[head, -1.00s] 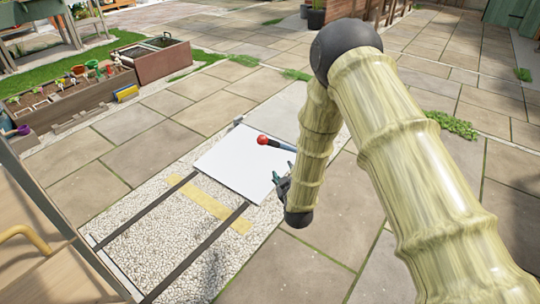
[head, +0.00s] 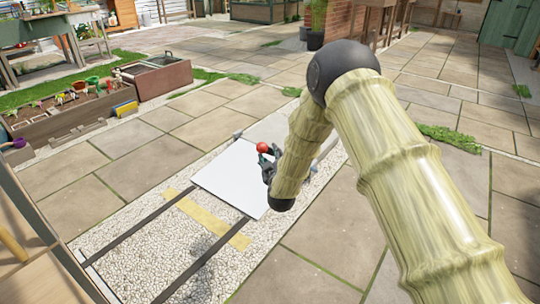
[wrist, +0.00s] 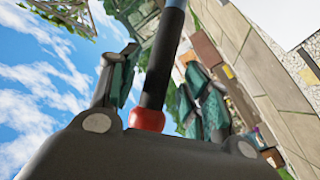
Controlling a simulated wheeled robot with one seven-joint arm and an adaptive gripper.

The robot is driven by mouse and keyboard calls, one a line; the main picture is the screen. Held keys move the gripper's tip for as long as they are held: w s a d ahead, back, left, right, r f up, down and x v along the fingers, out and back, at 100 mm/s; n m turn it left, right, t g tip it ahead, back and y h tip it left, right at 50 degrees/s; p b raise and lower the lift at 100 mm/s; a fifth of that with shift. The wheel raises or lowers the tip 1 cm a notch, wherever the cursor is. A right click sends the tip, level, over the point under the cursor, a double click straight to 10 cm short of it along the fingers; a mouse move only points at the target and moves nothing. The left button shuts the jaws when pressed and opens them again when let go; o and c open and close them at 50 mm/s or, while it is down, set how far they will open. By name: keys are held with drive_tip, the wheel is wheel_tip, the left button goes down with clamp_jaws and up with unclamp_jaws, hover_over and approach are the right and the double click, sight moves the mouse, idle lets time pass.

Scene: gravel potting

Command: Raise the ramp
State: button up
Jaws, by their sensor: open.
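The white ramp panel (head: 228,180) lies at the far end of two dark rails (head: 125,236); whether it is slightly tilted I cannot tell. A lever with a red knob (head: 263,147) is at its far right side, its rod mostly hidden by my arm in the head view. My gripper (head: 268,166) is just below the knob. In the wrist view the dark rod (wrist: 158,75) runs between the spread fingers of my gripper (wrist: 163,82), and the red knob (wrist: 147,118) is close to the palm. Whether the fingers touch the rod is not clear.
Pale gravel (head: 150,260) with a yellow strip (head: 205,219) lies between and around the rails. A planter box (head: 70,110) and a brown bin (head: 160,76) stand at the upper left. A wooden structure (head: 30,265) is at the lower left. Paving to the right is open.

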drive_tip(key=shift+w+a+b, duration=0.15)
drive_tip(key=shift+w+b, duration=0.1)
drive_tip(key=shift+w, duration=0.6)
drive_tip(key=shift+w+a+b, duration=0.15)
drive_tip(key=shift+w+b, duration=0.05)
drive_tip(key=shift+w, duration=0.65)
clamp_jaws()
drive_tip(key=shift+d, duration=0.15)
